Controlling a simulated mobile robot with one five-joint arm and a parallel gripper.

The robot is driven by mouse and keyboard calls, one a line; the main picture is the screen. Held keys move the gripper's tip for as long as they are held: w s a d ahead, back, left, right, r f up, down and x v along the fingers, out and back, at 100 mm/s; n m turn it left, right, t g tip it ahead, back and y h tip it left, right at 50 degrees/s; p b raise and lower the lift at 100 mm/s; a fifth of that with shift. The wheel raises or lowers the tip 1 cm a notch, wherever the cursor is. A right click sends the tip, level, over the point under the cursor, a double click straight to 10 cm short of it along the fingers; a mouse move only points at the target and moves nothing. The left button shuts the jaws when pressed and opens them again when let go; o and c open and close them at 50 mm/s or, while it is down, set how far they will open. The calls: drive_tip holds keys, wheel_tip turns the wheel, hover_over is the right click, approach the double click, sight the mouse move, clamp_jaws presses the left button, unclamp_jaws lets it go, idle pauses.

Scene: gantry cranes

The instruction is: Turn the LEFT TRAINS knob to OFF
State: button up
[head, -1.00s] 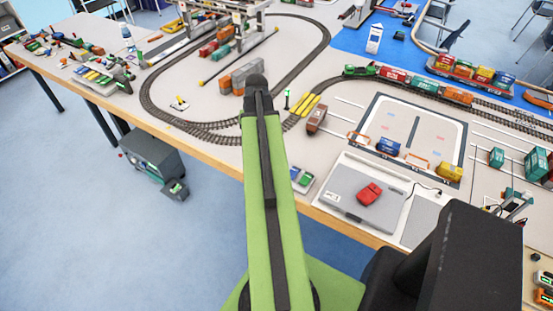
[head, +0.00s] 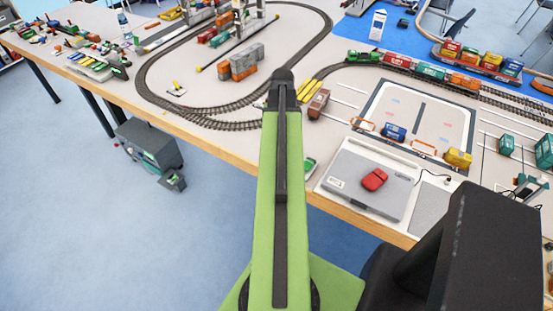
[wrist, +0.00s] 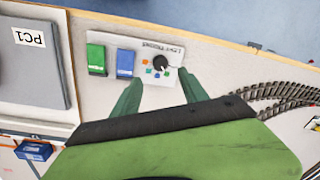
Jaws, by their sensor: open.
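In the wrist view, a black round knob (wrist: 160,62) sits on a white control panel (wrist: 135,40) with a printed label that reads roughly LEFT TRAINS. Several small coloured marks lie around the knob. My gripper (wrist: 160,80) is open, with its two green fingers spread on either side below the knob, apart from it. Nothing is between the fingers. The setting that the knob points to is too small to tell. In the head view, my arm hides the knob and the gripper's fingers.
A green block (wrist: 96,58) and a blue block (wrist: 125,62) stand on the panel beside the knob. A grey laptop labelled PC1 (wrist: 38,62) lies at the left in the wrist view; a red car (head: 374,179) rests on it. Train track (wrist: 285,95) curves at the right.

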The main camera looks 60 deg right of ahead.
drive_tip(key=f+b, duration=0.2)
drive_tip(key=f, duration=0.1)
drive_tip(key=f+b, duration=0.5)
drive_tip(key=f, duration=0.1)
drive_tip(key=shift+w+a, duration=0.1)
drive_tip(key=shift+w, duration=0.15)
drive_tip(key=shift+r, duration=0.15)
clamp_jaws()
